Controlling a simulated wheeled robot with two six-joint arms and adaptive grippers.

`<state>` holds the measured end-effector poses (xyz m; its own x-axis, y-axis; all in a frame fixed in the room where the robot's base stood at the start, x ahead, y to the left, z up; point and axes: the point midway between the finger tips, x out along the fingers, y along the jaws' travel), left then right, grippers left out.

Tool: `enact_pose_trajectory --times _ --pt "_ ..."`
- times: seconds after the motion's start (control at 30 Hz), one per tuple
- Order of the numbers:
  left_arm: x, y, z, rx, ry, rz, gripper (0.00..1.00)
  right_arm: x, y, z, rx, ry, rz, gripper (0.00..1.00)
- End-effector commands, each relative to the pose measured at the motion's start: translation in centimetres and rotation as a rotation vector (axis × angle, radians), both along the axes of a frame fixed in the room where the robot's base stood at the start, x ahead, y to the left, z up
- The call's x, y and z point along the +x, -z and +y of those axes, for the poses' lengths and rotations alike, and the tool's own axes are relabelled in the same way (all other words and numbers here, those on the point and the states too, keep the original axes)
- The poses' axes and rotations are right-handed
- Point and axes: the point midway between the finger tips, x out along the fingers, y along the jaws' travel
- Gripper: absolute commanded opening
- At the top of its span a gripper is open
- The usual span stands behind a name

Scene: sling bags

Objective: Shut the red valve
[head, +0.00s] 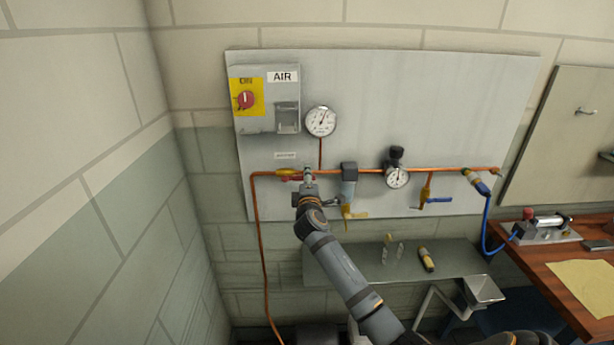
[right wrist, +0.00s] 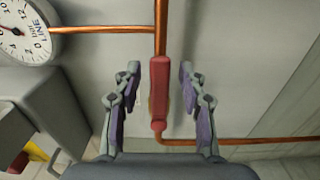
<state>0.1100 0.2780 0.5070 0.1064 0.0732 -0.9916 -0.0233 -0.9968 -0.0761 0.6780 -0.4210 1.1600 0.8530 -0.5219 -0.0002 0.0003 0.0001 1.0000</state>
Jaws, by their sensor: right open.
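The red valve's handle (right wrist: 160,92) is in the middle of the right wrist view, a red bar lying in line with the copper pipe (right wrist: 161,30). In the head view the red valve (head: 292,178) shows as a small patch on the pipe, partly hidden by my gripper. My right gripper (head: 308,186) is in front of it at the panel. In the right wrist view its two fingers (right wrist: 159,98) are open, one on each side of the handle, with a gap on both sides. My left gripper is not in view.
A pressure gauge (head: 321,121) stands above the valve, with a grey AIR box (head: 267,98) to its left. A filter (head: 348,180), a regulator gauge (head: 397,176) and a blue-handled valve (head: 435,200) are to the right. A grey shelf (head: 340,262) is below.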

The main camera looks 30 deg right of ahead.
Motion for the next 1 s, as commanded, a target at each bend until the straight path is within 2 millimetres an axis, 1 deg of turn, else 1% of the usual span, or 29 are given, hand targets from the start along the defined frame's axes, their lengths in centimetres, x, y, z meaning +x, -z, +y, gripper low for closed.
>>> enact_pose_trajectory --times 0.1,0.3,0.6,1.0 --pt "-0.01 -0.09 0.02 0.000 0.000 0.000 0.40 0.36 0.01 -0.25 0.001 0.000 0.000 0.41" --pt "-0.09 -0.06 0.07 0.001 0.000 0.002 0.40 0.36 0.05 -0.23 0.001 0.000 -0.001 0.41" --pt "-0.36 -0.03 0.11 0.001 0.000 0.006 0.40 0.34 0.06 -0.21 0.001 0.000 0.000 0.01" --pt "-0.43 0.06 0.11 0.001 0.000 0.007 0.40 0.33 0.15 -0.20 0.003 0.000 -0.001 0.00"
